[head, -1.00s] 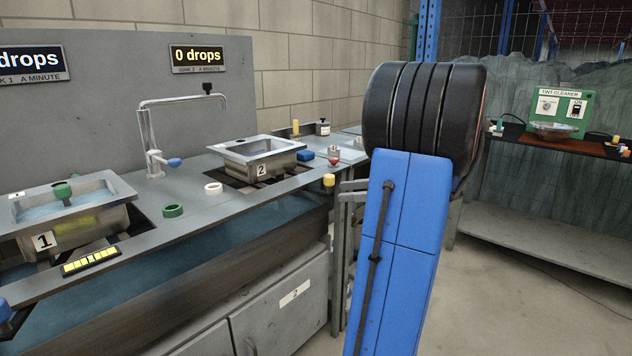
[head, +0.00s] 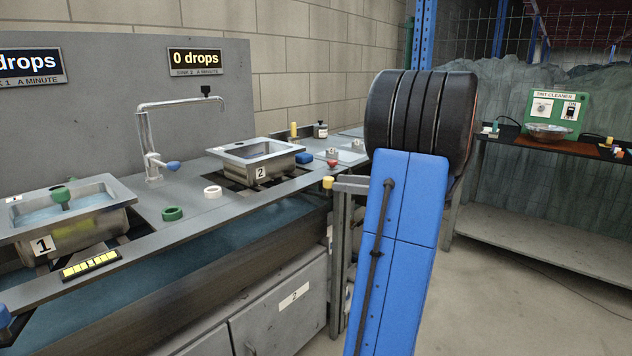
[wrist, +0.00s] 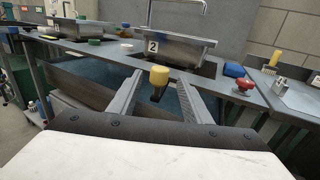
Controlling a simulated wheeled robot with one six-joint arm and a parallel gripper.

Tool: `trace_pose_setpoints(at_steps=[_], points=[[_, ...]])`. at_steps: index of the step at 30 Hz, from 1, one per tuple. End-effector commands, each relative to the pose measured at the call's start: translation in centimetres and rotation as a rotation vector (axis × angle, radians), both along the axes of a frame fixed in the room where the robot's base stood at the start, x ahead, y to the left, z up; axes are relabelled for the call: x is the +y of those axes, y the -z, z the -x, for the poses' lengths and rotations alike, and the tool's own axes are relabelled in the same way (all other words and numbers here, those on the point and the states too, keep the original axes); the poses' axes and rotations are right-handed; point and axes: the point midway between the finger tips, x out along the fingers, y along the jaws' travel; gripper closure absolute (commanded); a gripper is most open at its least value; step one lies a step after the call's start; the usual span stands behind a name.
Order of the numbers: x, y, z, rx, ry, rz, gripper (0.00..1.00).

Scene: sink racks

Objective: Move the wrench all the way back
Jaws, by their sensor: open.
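No tool that is plainly a wrench shows. The likeliest part is a handle with a yellow cap (head: 328,183) and a dark stem, at the counter's front edge near sink 2; it also shows in the wrist view (wrist: 159,76). My gripper (head: 340,185) is at the handle's right in the head view. In the wrist view my gripper (wrist: 160,84) is open, with one finger on each side of the capped handle. I see gaps at both sides and no clear contact. My wrist and blue arm hide the area behind them in the head view.
Sink 2 (head: 256,150) stands just beyond the handle. A red knob (head: 332,164) and a blue block (head: 304,159) are near it. Sink 1 (head: 62,212), a tap (head: 149,145), a green ring (head: 172,213) and a white ring (head: 212,192) lie farther left.

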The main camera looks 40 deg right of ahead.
Motion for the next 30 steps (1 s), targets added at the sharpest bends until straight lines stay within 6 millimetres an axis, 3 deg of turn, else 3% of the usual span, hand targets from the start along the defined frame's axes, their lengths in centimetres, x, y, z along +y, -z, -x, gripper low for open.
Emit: trace_pose_setpoints(at_steps=[15, 30], points=[[3.8, 0.0, -6.6, 0.0, -0.003, 0.001, 0.56], [4.5, 0.0, -7.9, 0.0, -0.001, 0.0, 0.56]])
